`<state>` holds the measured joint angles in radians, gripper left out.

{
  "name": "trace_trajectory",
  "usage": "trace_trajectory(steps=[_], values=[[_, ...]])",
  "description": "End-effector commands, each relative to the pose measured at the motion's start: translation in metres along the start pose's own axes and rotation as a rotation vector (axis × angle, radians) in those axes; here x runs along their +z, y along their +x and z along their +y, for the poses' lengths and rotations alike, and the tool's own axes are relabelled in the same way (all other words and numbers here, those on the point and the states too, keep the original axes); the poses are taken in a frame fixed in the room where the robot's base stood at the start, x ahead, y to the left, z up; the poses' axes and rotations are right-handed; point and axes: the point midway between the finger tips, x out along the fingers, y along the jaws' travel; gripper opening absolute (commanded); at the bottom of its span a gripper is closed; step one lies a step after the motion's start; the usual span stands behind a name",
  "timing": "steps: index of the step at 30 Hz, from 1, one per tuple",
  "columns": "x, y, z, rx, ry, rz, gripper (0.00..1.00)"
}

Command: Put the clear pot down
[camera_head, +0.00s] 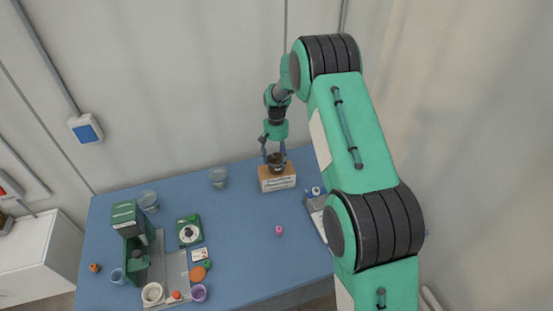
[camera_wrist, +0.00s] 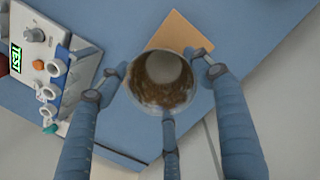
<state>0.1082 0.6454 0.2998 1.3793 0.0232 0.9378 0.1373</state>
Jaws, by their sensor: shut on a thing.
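The clear pot (camera_wrist: 163,82) is round and see-through, with brown matter around its inside wall. My gripper (camera_wrist: 158,88) is shut on it, with its blue-grey fingers around the pot's sides. In the head view my gripper (camera_head: 273,148) points down at the back of the blue table, and the pot (camera_head: 277,160) shows small and dark between the fingers. A tan box (camera_head: 277,184) with printing on its front is just below the pot. The box (camera_wrist: 180,32) is partly hidden behind the pot in the wrist view. I cannot tell whether pot and box touch.
On the blue table (camera_head: 245,240), two other clear pots (camera_head: 218,178) (camera_head: 149,200) stand left of the box. A green device (camera_head: 130,235) and a grey tray (camera_head: 172,270) with small items are front left. A panel device (camera_wrist: 50,60) is at the wrist view's left. The table's middle is mostly clear.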

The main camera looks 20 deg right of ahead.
Motion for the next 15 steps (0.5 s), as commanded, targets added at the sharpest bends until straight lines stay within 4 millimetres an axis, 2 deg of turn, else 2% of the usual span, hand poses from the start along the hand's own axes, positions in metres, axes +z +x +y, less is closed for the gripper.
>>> trace_trajectory(steps=[1, 3, 4, 15], values=[[0.0, 0.0016, 0.0, 0.0, 0.0, 0.0, 0.67], [0.0, 0.0011, 0.0, 0.0, 0.0, 0.0, 0.81], [0.0, 0.001, 0.0, 0.0, 0.0, 0.0, 0.84], [0.0001, -0.0009, 0.0, 0.0, 0.0, 0.0, 0.84]])
